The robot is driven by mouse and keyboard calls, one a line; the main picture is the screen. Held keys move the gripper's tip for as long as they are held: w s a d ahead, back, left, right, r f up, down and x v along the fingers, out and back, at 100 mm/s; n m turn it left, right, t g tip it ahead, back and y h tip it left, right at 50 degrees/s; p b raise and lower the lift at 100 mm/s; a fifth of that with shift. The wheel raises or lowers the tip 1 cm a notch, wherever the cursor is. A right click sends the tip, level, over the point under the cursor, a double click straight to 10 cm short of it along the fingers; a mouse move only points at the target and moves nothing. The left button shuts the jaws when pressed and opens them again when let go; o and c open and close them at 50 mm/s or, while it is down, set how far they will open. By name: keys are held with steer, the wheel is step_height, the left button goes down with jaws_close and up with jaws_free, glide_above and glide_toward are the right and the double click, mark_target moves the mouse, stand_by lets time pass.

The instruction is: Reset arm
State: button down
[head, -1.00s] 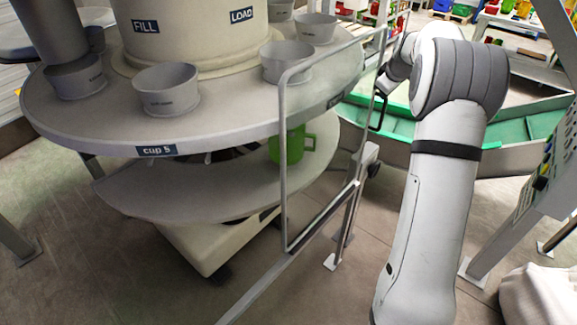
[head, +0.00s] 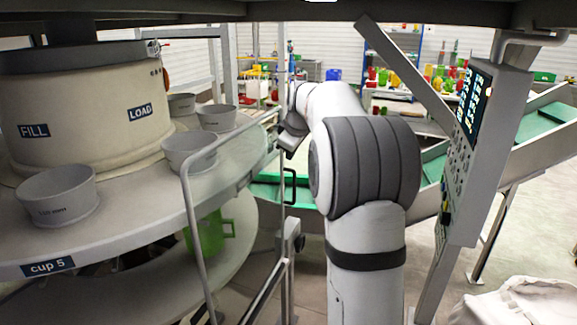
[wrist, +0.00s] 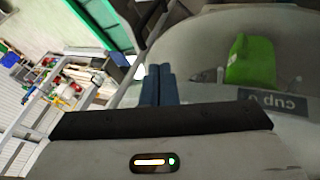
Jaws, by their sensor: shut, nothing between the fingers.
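My gripper (wrist: 159,72) shows in the wrist view as two blue fingers pressed together, with nothing between them. My white arm with grey joint covers fills the middle of the head view. It bends away from me towards the turntable's guard rail, and its fingers cannot be made out there. The grey turntable (head: 120,233) stands at the left with several grey cups on it, one of them above the "cup 5" label (head: 48,267). A green container (head: 210,232) stands below the turntable. A green container (wrist: 250,62) also shows right of my fingers in the wrist view.
A grey guard rail (head: 192,215) stands between the turntable and my arm. A control panel (head: 478,130) on a post is close on the right. A green conveyor (head: 545,122) runs behind. A pale sack (head: 520,303) lies at the lower right.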

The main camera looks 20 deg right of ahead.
steer(key=shift+s+r, duration=0.25)
steer(key=shift+r, duration=0.25)
steer(key=s+a+f+m+g, duration=0.1)
steer(key=s+a+f+m, duration=0.1)
steer(key=s+a, duration=0.55)
steer(key=s+a+f+m+g, duration=0.15)
steer(key=s+a, duration=0.25)
steer(key=s, duration=0.6)
steer(key=s+a+f+m, duration=0.2)
steer(key=s+f, duration=0.3)
steer(key=s, duration=0.4)
steer(key=s+a+f+m, duration=0.2)
steer(key=s+a+f, duration=0.1)
steer(key=s, duration=0.7)
steer(key=shift+s+a+f+g+y, duration=0.25)
steer(key=shift+f+g+y, duration=0.2)
steer(key=shift+f, duration=0.45)
